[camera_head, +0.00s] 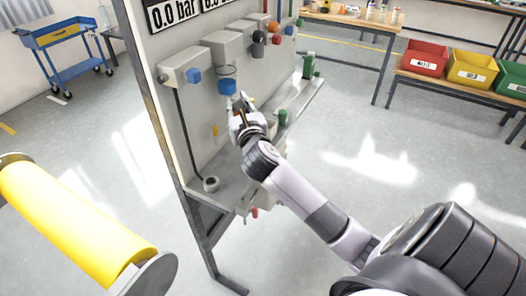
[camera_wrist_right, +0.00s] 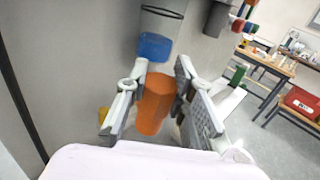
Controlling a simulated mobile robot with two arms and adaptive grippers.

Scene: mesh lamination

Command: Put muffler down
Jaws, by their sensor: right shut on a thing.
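An orange, tapered cylinder, which I take for the muffler (camera_wrist_right: 155,103), is between the fingers of my right gripper (camera_wrist_right: 157,98) in the right wrist view. My right gripper (camera_head: 241,108) also shows in the head view, in front of the upright grey panel and above its ledge. It is shut on the muffler, just below a blue fitting (camera_wrist_right: 154,46). Whether the muffler touches the fitting cannot be told. In the head view the muffler is mostly hidden by the fingers. My left gripper is in neither view.
The panel's narrow ledge (camera_head: 228,190) carries a grey ring (camera_head: 211,184) and green parts (camera_head: 283,117). Grey boxes with coloured knobs jut from the panel above. A yellow roller (camera_head: 75,215) is at the lower left. Open floor lies right of the panel.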

